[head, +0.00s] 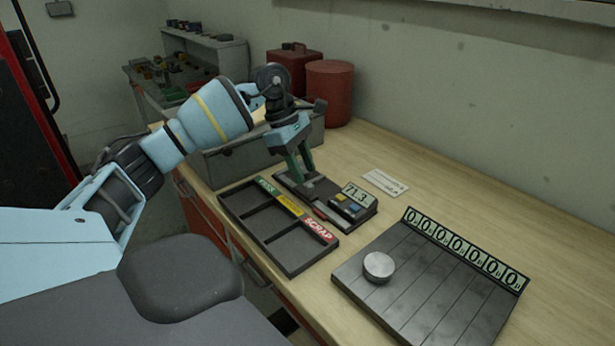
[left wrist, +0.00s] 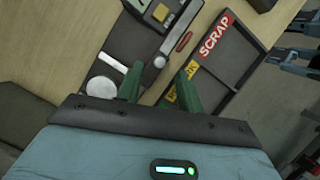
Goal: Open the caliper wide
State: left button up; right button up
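My left gripper (head: 304,180) points down over the caliper's left end. Its green fingers (left wrist: 160,72) are apart, with part of the metal jaw showing between them; I cannot tell whether they touch it. My right gripper is not in view.
A dark sorting tray (head: 292,266) with coloured labels, one reading SCRAP, lies in front of the caliper. A slatted board (head: 430,285) with a counter row holds a silver puck (head: 379,266). A white card (head: 386,182) lies behind. Red canisters (head: 329,92) stand at the back.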

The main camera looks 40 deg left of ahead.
pick_arm(q)
jog(key=v, duration=0.4)
jog(key=shift+a+r, duration=0.15)
jog(key=shift+r, duration=0.15)
jog(key=shift+f, duration=0.1)
